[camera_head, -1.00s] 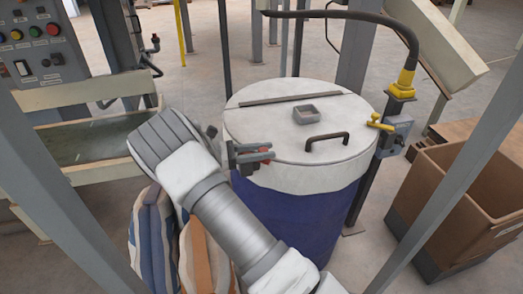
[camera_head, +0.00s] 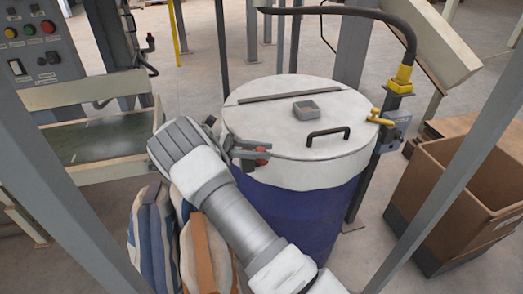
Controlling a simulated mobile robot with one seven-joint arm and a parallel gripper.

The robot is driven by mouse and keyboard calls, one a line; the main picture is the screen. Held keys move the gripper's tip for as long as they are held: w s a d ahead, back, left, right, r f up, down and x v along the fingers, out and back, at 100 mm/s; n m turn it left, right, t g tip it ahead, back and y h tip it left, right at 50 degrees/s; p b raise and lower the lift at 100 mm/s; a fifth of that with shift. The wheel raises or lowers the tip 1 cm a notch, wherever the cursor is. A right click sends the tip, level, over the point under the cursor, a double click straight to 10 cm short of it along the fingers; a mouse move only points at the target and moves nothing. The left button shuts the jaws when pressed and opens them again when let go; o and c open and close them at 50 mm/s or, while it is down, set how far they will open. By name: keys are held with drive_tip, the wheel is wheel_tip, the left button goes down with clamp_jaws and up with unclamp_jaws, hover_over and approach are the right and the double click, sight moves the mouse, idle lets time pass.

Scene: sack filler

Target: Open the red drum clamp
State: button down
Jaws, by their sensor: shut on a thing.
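The blue drum (camera_head: 302,222) with a white lid (camera_head: 285,130) stands in the middle of the view. The red clamp (camera_head: 262,157) sits at the left edge of the lid, and its red part shows at the end of a dark grey fitting. My gripper (camera_head: 228,143) is at the clamp's left side, shut on part of it, seemingly the clamp's lever. My wrist and arm cover the lower left of the drum, and the exact grip is partly hidden.
The lid carries a dark handle (camera_head: 328,136) and a small grey box (camera_head: 306,110). A yellow lever (camera_head: 381,118) is at the drum's right. A brown bin (camera_head: 462,195) stands right. Grey frame posts (camera_head: 60,185) flank the view.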

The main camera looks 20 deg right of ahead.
drive_tip(key=shift+r, duration=0.1)
drive_tip(key=c, duration=0.5)
unclamp_jaws()
drive_tip(key=shift+v, duration=3.7)
drive_tip(key=shift+a, duration=0.1)
